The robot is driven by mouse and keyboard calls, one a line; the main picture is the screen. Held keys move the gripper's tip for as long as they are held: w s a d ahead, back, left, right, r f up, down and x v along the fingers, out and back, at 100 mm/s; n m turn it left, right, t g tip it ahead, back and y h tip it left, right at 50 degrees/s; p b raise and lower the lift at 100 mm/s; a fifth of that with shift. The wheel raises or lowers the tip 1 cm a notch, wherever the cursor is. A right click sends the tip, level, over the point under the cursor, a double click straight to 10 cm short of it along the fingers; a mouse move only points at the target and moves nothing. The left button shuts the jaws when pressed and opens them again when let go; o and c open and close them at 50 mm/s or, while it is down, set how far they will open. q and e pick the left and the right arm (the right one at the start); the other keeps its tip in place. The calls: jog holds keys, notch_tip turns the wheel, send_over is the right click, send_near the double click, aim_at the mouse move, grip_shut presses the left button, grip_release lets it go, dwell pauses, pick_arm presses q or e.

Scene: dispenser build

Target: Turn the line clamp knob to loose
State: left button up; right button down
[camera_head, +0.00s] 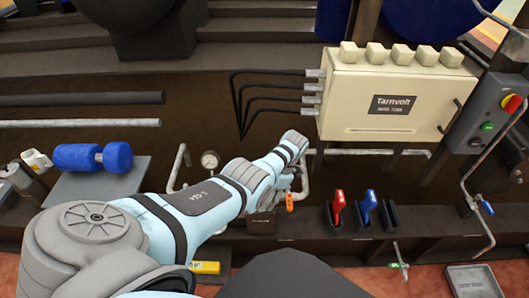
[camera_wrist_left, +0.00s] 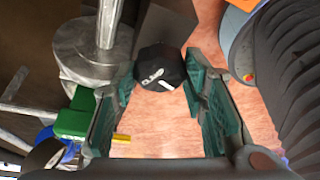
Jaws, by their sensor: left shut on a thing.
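In the left wrist view a black, faceted knob (camera_wrist_left: 160,68) with small white lettering sits between the fingertips of my left gripper (camera_wrist_left: 160,78). I take it for the line clamp knob. The teal-padded fingers stand on either side of it, shut on its sides. The white mark on its face runs at a slant. In the head view my left gripper (camera_head: 291,184) is below the wrist, near the pipework under the cream cabinet, and the knob is hidden there. My right gripper does not show.
A cream Tarnvolt cabinet (camera_head: 390,104) stands behind my wrist. A pressure gauge (camera_head: 210,159) and an orange handle (camera_head: 289,202) are close to the gripper. Red (camera_head: 338,203) and blue (camera_head: 368,203) handled tools stand to the right. A metal post (camera_wrist_left: 107,25) is close to one finger.

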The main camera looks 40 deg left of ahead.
pick_arm(q)
jog(key=shift+f+n+g+h+b, duration=0.1)
jog(key=shift+n+g+h+b, duration=0.35)
jog(key=shift+n, duration=0.55)
jog(key=shift+n+b, duration=0.4)
jog(key=shift+n, duration=0.3)
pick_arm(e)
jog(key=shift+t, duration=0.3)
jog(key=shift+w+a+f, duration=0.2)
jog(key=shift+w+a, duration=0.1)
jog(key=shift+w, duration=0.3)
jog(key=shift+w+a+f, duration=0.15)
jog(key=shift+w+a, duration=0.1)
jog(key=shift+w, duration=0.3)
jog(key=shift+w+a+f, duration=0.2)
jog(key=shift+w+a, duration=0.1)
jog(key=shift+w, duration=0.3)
pick_arm(q)
jog(key=shift+h, duration=0.25)
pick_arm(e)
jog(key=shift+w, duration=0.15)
pick_arm(q)
jog(key=o, duration=1.2)
jog(key=shift+c, duration=0.2)
jog(key=shift+w+a, duration=0.1)
jog(key=v, duration=0.7)
jog(key=shift+r, duration=0.35)
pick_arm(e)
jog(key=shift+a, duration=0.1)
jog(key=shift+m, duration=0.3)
